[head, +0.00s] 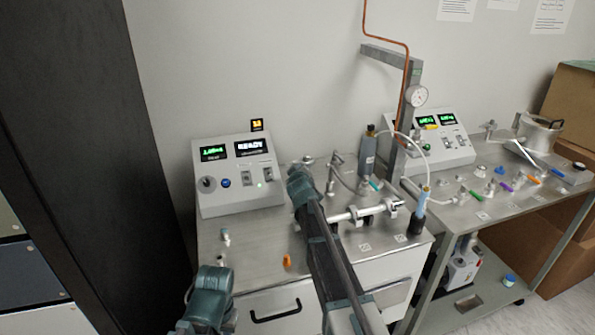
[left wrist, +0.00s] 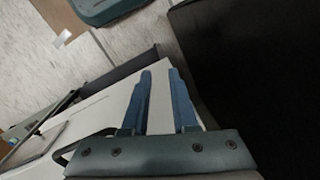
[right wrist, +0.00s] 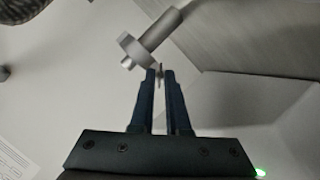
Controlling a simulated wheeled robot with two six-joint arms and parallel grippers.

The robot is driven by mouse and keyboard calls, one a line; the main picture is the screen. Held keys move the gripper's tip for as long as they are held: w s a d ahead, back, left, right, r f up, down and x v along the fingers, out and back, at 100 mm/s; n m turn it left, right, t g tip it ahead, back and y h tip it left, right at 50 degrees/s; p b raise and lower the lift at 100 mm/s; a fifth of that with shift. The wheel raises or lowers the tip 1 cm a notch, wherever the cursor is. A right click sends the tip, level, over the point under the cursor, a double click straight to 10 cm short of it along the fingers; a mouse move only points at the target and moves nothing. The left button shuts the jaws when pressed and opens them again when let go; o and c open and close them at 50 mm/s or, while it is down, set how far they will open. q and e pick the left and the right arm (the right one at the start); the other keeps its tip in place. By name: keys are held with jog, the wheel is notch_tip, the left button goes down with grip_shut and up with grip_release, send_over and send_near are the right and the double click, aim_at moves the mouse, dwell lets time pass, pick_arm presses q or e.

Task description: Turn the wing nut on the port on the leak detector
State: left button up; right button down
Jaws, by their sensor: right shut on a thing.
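The leak detector (head: 238,172) is the grey console with green and white "READY" displays, on the left metal cart. In the right wrist view its port (right wrist: 158,32) shows as a grey metal tube with a round flange and clamp. My right gripper (head: 298,174) reaches over the cart beside the console. In the right wrist view my right gripper (right wrist: 160,74) is shut on the small thin wing nut (right wrist: 160,80) just below the flange. In the head view the port and nut are hidden behind this gripper. My left gripper (head: 208,285) is low at the cart's front left; its fingers (left wrist: 160,72) are apart and empty.
A horizontal metal pipe (head: 362,212), a grey cylinder (head: 368,155) and a blue-topped bottle (head: 419,215) stand right of my right arm. A small orange part (head: 287,262) and a fitting (head: 225,236) lie near the front. A dark cabinet (head: 95,150) stands left.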

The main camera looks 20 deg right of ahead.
jog(key=shift+a+f+n+h+b, duration=0.1)
jog(key=shift+f+n+h+b, duration=0.15)
jog(key=shift+n+b, duration=0.2)
jog(key=shift+n+t+h+b, duration=0.4)
jog(key=shift+n+h+b, duration=0.05)
jog(key=shift+n+b, duration=0.4)
jog(key=shift+n+t+h+b, duration=0.3)
jog(key=shift+n+h+b, duration=0.1)
jog(key=shift+n+b, duration=0.35)
jog(key=c, duration=1)
grip_release()
jog(key=shift+o, duration=0.2)
jog(key=shift+r, duration=0.1)
